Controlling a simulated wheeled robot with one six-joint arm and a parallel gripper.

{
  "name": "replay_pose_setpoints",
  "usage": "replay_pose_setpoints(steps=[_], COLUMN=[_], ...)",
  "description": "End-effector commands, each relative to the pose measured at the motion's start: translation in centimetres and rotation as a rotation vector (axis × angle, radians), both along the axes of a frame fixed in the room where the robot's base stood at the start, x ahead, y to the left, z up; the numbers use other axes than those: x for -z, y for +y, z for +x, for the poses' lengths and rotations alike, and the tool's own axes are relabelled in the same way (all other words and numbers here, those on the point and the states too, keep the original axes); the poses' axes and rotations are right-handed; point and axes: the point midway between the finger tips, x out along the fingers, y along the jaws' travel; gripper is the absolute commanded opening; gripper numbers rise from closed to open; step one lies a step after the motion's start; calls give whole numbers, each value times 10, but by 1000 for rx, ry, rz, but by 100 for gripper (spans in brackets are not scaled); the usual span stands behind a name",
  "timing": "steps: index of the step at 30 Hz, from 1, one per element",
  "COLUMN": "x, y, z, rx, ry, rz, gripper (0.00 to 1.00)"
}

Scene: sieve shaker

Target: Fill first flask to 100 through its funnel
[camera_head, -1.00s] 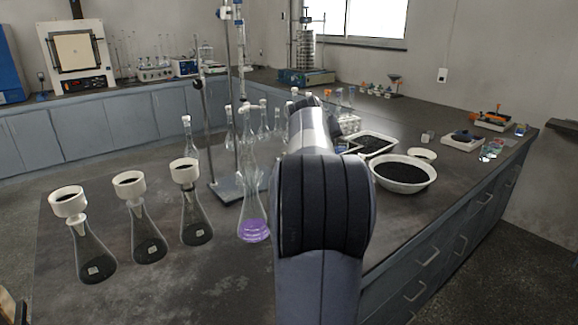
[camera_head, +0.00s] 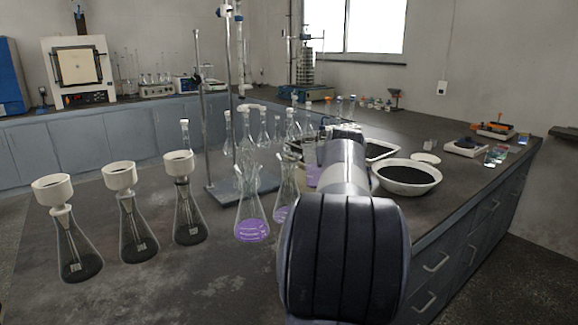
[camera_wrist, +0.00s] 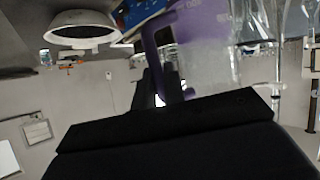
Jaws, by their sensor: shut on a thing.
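Three conical flasks with white funnels stand upright in a row at the left of the bench: the left flask (camera_head: 76,255), the middle flask (camera_head: 138,240) and the right flask (camera_head: 188,220). Each funnel is in its flask's neck: left funnel (camera_head: 52,188), middle funnel (camera_head: 120,176), right funnel (camera_head: 179,163). The flasks look dark low down; I cannot read their marks. My gripper (camera_wrist: 165,88) is shut on a clear vessel with purple liquid (camera_wrist: 203,42), which also shows beside my arm in the head view (camera_head: 312,173). My arm hides the gripper in the head view.
Conical flasks with purple liquid (camera_head: 252,228) stand right of the funnels, one partly behind my arm. A metal stand (camera_head: 205,130) rises behind them. A white bowl of dark grains (camera_head: 408,178) stands at right. The front left bench top is clear.

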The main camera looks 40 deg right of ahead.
Motion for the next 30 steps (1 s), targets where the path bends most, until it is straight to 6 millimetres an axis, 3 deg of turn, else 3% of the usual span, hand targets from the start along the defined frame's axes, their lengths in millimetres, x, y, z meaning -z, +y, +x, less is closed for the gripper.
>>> replay_pose_setpoints(steps=[10,30], x=[13,13], y=[-1,-2], z=[-8,-12], rx=[1,0], ry=[-108,-157], rz=[13,21], gripper=[0,0])
